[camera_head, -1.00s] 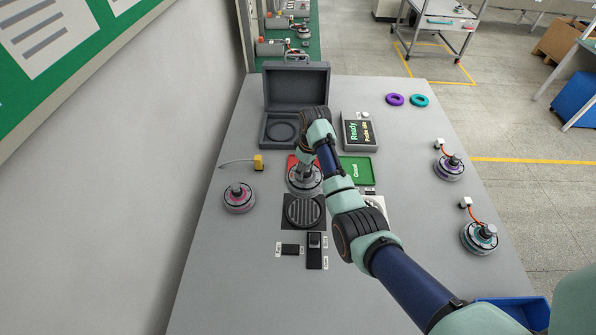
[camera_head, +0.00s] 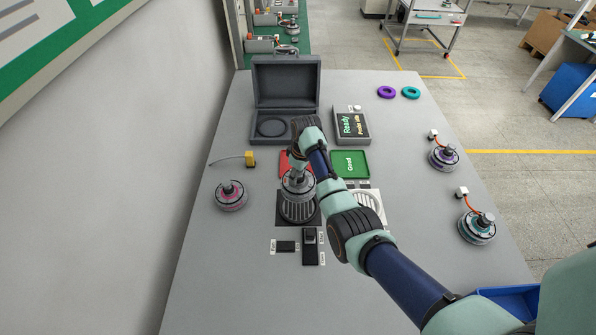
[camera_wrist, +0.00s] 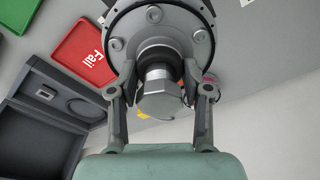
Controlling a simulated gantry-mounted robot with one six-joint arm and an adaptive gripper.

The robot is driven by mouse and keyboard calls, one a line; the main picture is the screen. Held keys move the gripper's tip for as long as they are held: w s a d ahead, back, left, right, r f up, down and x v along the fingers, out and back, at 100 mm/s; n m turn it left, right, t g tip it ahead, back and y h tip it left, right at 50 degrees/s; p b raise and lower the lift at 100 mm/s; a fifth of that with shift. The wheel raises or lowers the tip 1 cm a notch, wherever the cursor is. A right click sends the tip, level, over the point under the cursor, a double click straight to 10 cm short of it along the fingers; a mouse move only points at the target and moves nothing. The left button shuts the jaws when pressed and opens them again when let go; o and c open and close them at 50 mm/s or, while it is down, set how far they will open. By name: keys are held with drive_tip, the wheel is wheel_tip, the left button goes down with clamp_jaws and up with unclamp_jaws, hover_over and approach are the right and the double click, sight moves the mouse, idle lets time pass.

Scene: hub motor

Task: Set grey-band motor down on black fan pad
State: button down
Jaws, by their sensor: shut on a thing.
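The grey-band motor (camera_head: 299,184) hangs from my gripper (camera_head: 297,167), with its disc roughly level. In the wrist view my gripper (camera_wrist: 161,88) is shut on the hub of the motor (camera_wrist: 205,38), one finger on each side of the metal nut. The black fan pad (camera_head: 299,212) lies on the table in the head view. The motor covers its far part, and the near ribbed part still shows. I cannot tell whether the motor touches the pad. The pad is not visible in the wrist view.
A red Fail tray (camera_wrist: 84,54) and green Good tray (camera_head: 350,164) lie behind. A white round pad (camera_head: 371,204) is right of the black one, partly behind my arm. A black switch block (camera_head: 311,250) stands in front. A pink-banded motor (camera_head: 230,196) sits left.

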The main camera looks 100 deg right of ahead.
wheel_tip(320, 180, down, 9)
drive_tip(key=b, duration=0.5)
drive_tip(key=shift+d, duration=0.1)
drive_tip(key=shift+f+b, duration=0.15)
drive_tip(key=shift+b, duration=0.15)
drive_tip(key=shift+f+b, duration=0.45)
drive_tip(key=shift+f, duration=0.2)
drive_tip(key=shift+f, duration=0.5)
drive_tip(key=shift+f+b, duration=0.65)
drive_tip(key=shift+b, duration=0.1)
drive_tip(key=c, duration=0.5)
unclamp_jaws()
drive_tip(key=shift+d, duration=0.1)
drive_tip(key=shift+c, duration=0.2)
drive_tip(key=shift+o, duration=0.6)
drive_tip(key=shift+f, duration=0.1)
